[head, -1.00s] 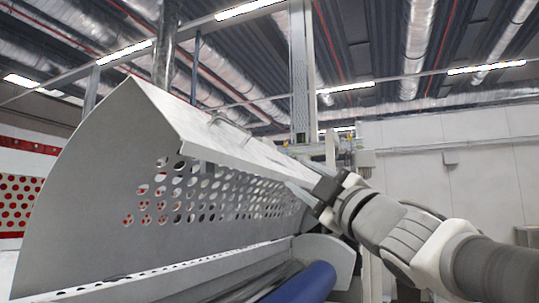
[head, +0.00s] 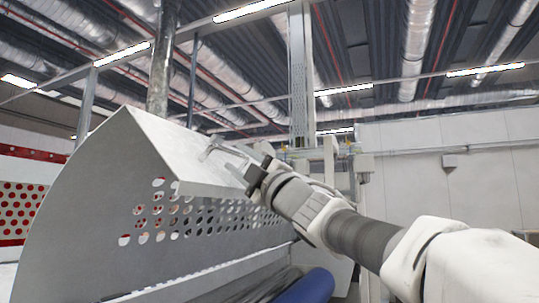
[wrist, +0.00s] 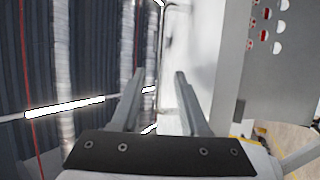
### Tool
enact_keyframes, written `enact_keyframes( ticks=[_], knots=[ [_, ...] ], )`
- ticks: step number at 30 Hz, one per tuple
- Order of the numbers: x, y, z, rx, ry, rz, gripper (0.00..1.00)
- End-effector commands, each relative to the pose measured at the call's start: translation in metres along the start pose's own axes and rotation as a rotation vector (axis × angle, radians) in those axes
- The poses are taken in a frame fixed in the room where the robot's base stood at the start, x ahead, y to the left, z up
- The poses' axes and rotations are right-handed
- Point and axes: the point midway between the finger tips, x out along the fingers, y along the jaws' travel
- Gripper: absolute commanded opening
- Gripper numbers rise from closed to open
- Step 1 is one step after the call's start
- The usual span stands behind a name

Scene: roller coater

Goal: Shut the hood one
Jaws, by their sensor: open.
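The hood (head: 150,185) is a grey metal cover with rows of round holes in its front panel, at the left of the head view. It is raised and tilted, with a gap below it above the rollers. Its pale top panel and holed panel (wrist: 285,70) also show in the wrist view. My gripper (head: 222,157) is over the top panel near its front edge, fingers pointing left. In the wrist view my two fingers (wrist: 160,92) are spread apart with nothing between them gripped. Whether a finger touches the hood, I cannot tell. The hood's handle is hard to separate from my fingers.
A blue roller (head: 305,287) lies below the hood, at the bottom centre. A grey upright column (head: 300,75) and a metal pipe (head: 163,60) rise behind the machine. A red dotted panel (head: 20,208) is at the far left. The space right of my arm is clear.

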Motion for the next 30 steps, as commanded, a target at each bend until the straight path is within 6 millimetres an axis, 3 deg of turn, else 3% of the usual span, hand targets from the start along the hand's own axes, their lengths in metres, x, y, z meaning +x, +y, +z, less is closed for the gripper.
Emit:
enact_keyframes(
  ticks=[3, 9, 20, 23, 28, 30],
  knots=[
    [0.022, 0.002, -0.001, -0.001, 0.0, -0.002, 0.45],
    [0.041, 0.001, 0.0, 0.0, -0.001, -0.001, 0.45],
    [0.045, 0.0, 0.0, 0.0, -0.001, 0.0, 0.45],
    [0.045, 0.0, 0.0, 0.0, -0.001, 0.0, 0.32],
    [0.045, 0.0, 0.0, 0.0, -0.001, 0.0, 0.02],
    [0.045, 0.0, 0.0, 0.0, -0.001, 0.0, 0.0]
  ],
)
